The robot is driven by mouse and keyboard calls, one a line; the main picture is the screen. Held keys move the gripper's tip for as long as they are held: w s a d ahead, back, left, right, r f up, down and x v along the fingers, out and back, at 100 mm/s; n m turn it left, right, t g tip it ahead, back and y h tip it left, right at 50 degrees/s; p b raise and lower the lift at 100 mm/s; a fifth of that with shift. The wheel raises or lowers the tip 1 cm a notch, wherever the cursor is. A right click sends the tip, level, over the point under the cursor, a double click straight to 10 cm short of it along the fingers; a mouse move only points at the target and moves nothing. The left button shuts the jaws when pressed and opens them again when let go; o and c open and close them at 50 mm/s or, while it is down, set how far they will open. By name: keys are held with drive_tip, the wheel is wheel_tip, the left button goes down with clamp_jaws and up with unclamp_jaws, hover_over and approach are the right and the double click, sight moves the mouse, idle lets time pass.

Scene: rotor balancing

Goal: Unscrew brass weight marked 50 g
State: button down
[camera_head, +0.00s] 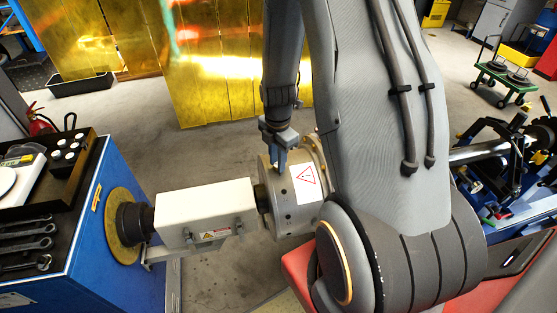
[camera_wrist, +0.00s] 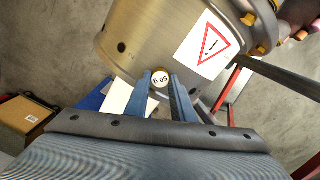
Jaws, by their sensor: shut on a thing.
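The brass weight (camera_wrist: 161,78) shows in the wrist view as a round face with a brass rim. Its marking appears upside down and reads as 50 g. It sits at the edge of the steel rotor drum (camera_wrist: 150,45), between the blue fingertips of my gripper (camera_wrist: 162,82), which are shut on it. In the head view my gripper (camera_head: 281,160) points down at the top of the drum (camera_head: 283,212). The weight is hidden there by the fingers. I cannot tell how far the weight is in its hole.
A white guard box (camera_head: 205,213) covers the shaft left of the drum. A blue cabinet (camera_head: 130,265) bears a black tray (camera_head: 70,195) with wrenches. Yellow curtains (camera_head: 215,85) hang behind. A green trolley (camera_head: 505,80) stands far right. Grey floor lies open behind the drum.

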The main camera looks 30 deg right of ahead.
drive_tip(key=n, duration=0.5)
drive_tip(key=shift+w+a, duration=0.1)
drive_tip(key=n, duration=0.5)
drive_tip(key=shift+r, duration=0.1)
drive_tip(key=c, duration=1.4)
unclamp_jaws()
drive_tip(key=shift+c, duration=0.2)
drive_tip(key=shift+d, duration=0.2)
drive_tip(key=shift+c, duration=0.6)
drive_tip(key=m, duration=0.4)
drive_tip(key=shift+m, duration=0.4)
drive_tip(key=m, duration=0.3)
drive_tip(key=shift+m, duration=0.4)
